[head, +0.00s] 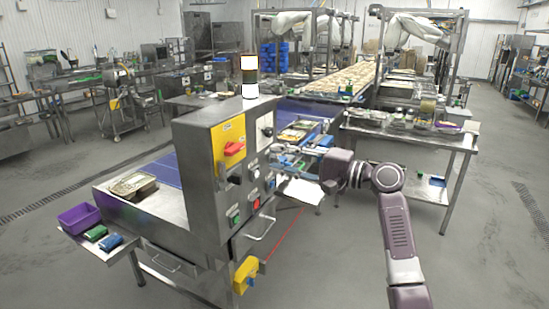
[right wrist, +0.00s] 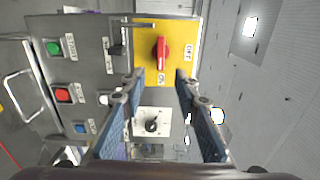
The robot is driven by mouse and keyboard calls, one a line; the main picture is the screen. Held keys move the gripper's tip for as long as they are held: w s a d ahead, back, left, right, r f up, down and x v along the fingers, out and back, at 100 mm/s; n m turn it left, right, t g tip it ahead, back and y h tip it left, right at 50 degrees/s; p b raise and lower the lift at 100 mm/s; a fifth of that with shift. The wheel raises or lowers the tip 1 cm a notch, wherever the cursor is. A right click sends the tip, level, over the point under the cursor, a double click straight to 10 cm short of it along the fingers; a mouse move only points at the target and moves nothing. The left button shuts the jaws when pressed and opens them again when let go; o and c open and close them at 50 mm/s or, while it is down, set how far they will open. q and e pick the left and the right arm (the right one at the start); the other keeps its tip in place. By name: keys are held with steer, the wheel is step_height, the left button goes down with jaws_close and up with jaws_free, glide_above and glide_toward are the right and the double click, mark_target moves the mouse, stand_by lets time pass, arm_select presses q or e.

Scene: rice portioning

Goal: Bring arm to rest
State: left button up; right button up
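My right arm (head: 398,235) reaches in from the lower right of the head view. Its gripper (head: 280,153) points at the control panel of the steel machine (head: 195,135). In the right wrist view the two fingers of this gripper (right wrist: 158,82) are spread apart with nothing between them. A black rotary knob (right wrist: 152,125) on a white plate shows behind the gap between the fingers. A red switch (right wrist: 162,53) on a yellow plate lies beyond the fingertips. I cannot tell whether the fingers touch the panel. My left gripper is not in view.
Green (right wrist: 54,47), red (right wrist: 63,95) and blue (right wrist: 81,128) buttons sit on the panel. A purple bin (head: 85,218) and a filled tray (head: 133,186) stand at the machine's left end. A steel table (head: 455,143) stands behind my arm. The floor at the right is clear.

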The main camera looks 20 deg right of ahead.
stand_by(0.3)
step_height(320, 180, down, 44)
steer(key=s+d+m+g+h+b, duration=0.1)
steer(key=s+g+h+b, duration=0.2)
steer(key=h, duration=0.4)
steer(key=s+f+n+g+h+b, duration=0.15)
steer(key=s+f, duration=0.25)
steer(key=f, duration=0.5)
steer(key=s+f+g, duration=0.2)
steer(key=s+f, duration=0.2)
steer(key=f, duration=0.4)
steer(key=s+a+f+n+g+h+b, duration=0.1)
steer(key=s+a+f+n+g, duration=0.15)
steer(key=s+f, duration=0.9)
steer(key=s+a+f+n+g+h+b, duration=0.1)
steer(key=s+f+n+g, duration=0.15)
steer(key=s+f, duration=0.85)
steer(key=s+a+f+n, duration=0.1)
steer(key=s+f+n, duration=0.1)
steer(key=s, duration=0.6)
steer(key=s+a+f+n+g+b, duration=0.1)
steer(key=s+a+f+n, duration=0.1)
steer(key=s, duration=0.7)
steer(key=s+a+f+n+b, duration=0.1)
steer(key=s+a+f+n, duration=0.1)
steer(key=s, duration=0.7)
steer(key=shift+s+a+f+n+g, duration=0.25)
steer(key=shift+f+n+g, duration=0.1)
steer(key=shift+f+n, duration=0.5)
steer(key=shift+h, duration=0.25)
